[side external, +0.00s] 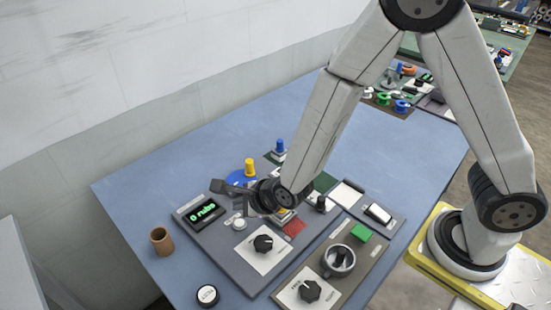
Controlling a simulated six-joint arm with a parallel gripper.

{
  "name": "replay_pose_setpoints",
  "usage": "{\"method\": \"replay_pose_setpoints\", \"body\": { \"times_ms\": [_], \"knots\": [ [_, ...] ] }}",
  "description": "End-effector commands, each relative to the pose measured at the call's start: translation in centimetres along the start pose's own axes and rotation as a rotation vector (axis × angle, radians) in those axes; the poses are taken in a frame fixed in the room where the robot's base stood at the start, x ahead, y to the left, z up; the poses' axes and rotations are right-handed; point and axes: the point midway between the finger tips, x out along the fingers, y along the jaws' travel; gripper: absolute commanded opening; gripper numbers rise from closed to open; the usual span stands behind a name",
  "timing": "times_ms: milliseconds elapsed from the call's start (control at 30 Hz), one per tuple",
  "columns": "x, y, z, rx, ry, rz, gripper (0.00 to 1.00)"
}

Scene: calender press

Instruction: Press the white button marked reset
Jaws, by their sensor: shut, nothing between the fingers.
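A small whitish round button (239,224) sits on the grey control panel (223,239), just right of the display. It could be the reset button, but any marking is too small to read. My gripper (217,187) is a dark shape pointing left above the far edge of the panel. It is shut and empty. It is apart from the button, higher and to its upper left in the picture. My wrist hides part of the panel to the right of the button.
A display (200,212) with green text is left of the button. A black knob (263,243) stands in front. A yellow knob (250,167) rises behind my gripper. A brown cup (161,241) and a round black piece (207,296) stand on the blue table (140,190).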

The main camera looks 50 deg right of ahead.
Motion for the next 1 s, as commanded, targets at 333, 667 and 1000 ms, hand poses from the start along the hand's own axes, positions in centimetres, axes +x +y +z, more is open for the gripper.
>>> {"method": "replay_pose_setpoints", "body": {
  "times_ms": [333,667,1000],
  "knots": [
    [-1.3,-0.9,0.9,0.001,0.0,0.0,0.0],
    [-1.3,-0.9,0.9,0.001,0.0,0.0,0.0],
    [-1.3,-0.9,0.8,-0.006,0.001,0.001,0.0]
  ]
}}
